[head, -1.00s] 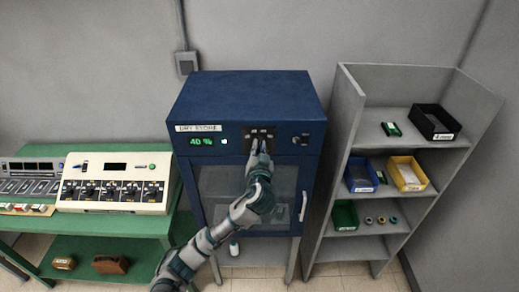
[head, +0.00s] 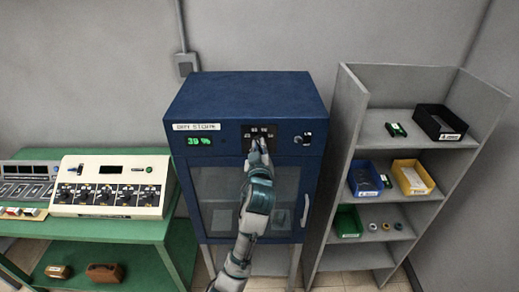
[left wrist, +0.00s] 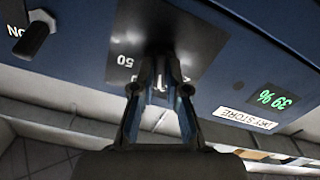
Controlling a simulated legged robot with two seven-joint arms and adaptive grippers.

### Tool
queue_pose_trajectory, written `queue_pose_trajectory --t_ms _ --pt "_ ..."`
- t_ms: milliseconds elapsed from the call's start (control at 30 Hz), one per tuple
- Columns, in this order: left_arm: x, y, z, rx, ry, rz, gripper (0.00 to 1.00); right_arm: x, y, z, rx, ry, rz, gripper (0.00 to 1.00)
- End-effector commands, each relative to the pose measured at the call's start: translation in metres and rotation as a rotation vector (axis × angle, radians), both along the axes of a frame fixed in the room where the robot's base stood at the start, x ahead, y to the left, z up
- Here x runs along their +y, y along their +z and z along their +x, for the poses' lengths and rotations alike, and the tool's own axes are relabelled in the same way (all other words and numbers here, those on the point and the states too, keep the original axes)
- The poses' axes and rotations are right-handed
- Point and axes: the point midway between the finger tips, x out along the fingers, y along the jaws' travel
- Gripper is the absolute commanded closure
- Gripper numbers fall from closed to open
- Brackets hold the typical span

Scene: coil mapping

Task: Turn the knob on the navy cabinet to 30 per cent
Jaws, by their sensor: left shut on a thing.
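The navy cabinet (head: 240,97) stands in the middle of the head view, with a "DRY STORE" label and a green display (head: 200,141) that reads 39 %. Its dark dial plate (head: 247,128) is right of the display. My left gripper (head: 259,146) reaches up to this plate from below and covers most of the knob. In the left wrist view the fingers (left wrist: 160,82) are shut on the dark knob (left wrist: 160,48), with the "50" mark beside it. The knob's pointer is hidden. My right gripper is not in view.
A second black switch (left wrist: 36,38) marked "ON" sits right of the dial in the head view. A green bench (head: 110,232) with a control box (head: 112,186) stands left. A grey shelf (head: 345,120) with several bins stands close on the right.

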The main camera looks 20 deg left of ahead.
Motion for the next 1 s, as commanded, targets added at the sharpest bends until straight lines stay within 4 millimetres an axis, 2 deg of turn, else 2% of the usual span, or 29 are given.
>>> queue_pose_trajectory --t_ms 600,633,700,733,1000 --pt "-0.0006 -0.002 0.0004 -0.008 -0.002 -0.045 1.0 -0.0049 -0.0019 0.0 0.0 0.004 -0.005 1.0" --pt "-0.0007 -0.0021 0.0004 -0.007 -0.002 -0.045 0.82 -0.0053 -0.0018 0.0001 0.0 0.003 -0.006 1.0" --pt "-0.0007 -0.002 0.0003 -0.008 -0.002 -0.045 0.64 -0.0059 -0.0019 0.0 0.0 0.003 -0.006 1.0" --pt "-0.0006 -0.0018 0.0003 -0.008 -0.002 -0.045 0.61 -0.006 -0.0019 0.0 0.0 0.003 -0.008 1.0" --pt "-0.0006 -0.0007 -0.0008 -0.011 -0.001 -0.044 0.61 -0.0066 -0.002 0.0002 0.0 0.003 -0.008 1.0"
